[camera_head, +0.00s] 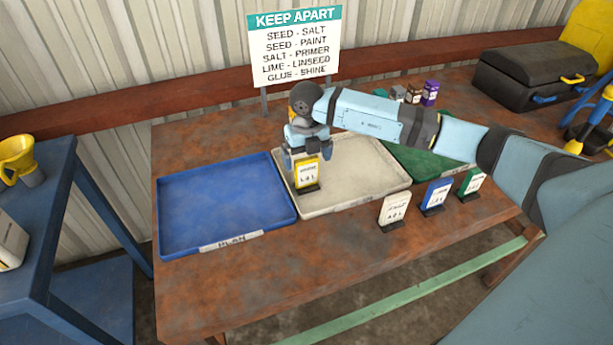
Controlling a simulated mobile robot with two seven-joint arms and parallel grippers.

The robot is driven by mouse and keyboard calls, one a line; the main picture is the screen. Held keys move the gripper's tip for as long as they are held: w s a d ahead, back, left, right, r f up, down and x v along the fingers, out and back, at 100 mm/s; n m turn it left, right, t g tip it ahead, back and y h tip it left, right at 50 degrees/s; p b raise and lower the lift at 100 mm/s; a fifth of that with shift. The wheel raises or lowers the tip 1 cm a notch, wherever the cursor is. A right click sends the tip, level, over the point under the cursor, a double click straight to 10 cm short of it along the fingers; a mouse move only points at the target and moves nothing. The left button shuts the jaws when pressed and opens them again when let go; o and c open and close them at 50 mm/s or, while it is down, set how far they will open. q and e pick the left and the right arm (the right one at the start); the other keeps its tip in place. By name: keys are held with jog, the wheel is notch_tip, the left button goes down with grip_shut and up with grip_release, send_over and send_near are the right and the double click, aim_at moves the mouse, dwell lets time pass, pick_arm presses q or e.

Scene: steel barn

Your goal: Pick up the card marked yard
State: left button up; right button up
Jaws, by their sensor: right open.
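My right gripper (306,152) is open, pointing down over the white tray (345,204). A yellow-topped card (306,174) on a dark base stands upright in or over the left part of this tray. The fingers are at the card's upper edge, one to each side; I cannot tell if they touch it. A white card (394,211), a blue-edged card (437,196) and a green-edged card (471,183) stand along the table's front edge. The print on the cards is too small to read surely, so I cannot tell which is marked yard. My left gripper is not in view.
A blue tray (222,203) is empty on the left. A green tray (425,161) is partly behind my right arm. A KEEP APART sign (294,47) stands behind. Small jars (430,93) and a black case (535,68) are at the back right. The table's (240,290) front left is clear.

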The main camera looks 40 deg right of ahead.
aim_at(307, 173)
notch_tip(307, 173, down, 3)
jog(key=shift+w+a+r, duration=0.1)
jog(key=c, duration=1)
jog(key=shift+c, duration=0.2)
